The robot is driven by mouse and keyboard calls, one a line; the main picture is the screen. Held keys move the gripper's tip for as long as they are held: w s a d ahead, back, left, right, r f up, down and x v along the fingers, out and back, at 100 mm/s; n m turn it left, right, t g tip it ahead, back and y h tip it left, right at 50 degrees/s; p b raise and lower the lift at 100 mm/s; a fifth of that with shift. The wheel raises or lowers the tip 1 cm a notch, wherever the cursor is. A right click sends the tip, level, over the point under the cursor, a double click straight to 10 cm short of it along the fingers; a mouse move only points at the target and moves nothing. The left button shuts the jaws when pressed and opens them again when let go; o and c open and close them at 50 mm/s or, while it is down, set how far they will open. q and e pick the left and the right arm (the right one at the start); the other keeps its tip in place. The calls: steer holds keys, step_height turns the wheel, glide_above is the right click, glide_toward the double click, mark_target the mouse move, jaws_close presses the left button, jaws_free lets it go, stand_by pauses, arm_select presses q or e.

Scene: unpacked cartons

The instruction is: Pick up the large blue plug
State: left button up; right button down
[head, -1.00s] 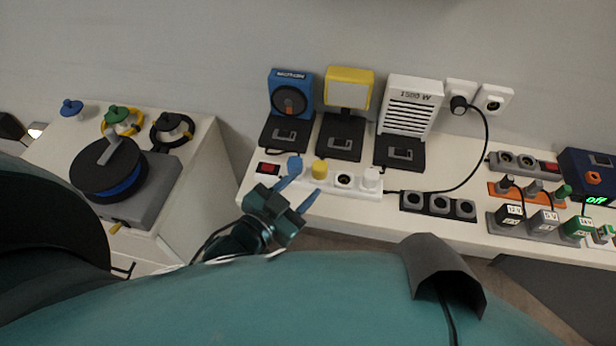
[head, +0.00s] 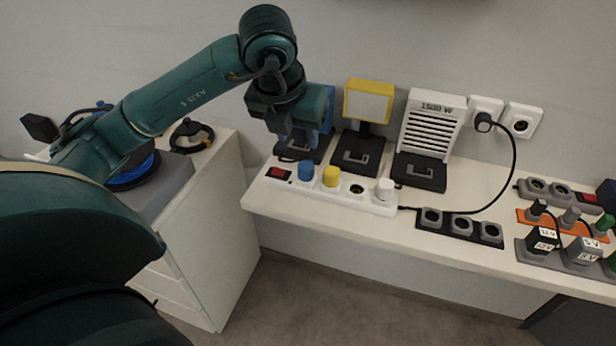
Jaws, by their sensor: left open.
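A blue plug (head: 306,170) stands upright in the white power strip (head: 372,201), at its left end beside the red switch. A yellow plug (head: 331,176) and a white plug (head: 384,188) stand in the same strip. My left gripper (head: 299,138) points down, open and apparently empty, in front of the blue device and above and behind the blue plug. Its fingertips are hard to tell from the blue device behind. A bit of another blue item (head: 104,106) shows behind my left arm on the left cabinet, mostly hidden. My right gripper is out of view.
A yellow-framed lamp (head: 367,103) and a white heater (head: 431,124) stand behind the strip. A black cable (head: 514,165) hangs from a wall socket. Grey sockets (head: 461,226) and small adapters lie to the right. A cable reel sits on the left cabinet (head: 205,230).

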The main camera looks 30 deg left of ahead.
arm_select(q)
glide_above(306, 166)
steer(key=s, duration=0.3)
step_height(306, 166, down, 7)
steer(key=shift+w+x, duration=0.2)
steer(key=shift+x, duration=1.1)
steer(key=shift+w+x, duration=0.15)
steer(key=shift+x, duration=1.2)
steer(key=shift+d+r, duration=0.15)
steer(key=shift+d, duration=0.05)
jaws_close()
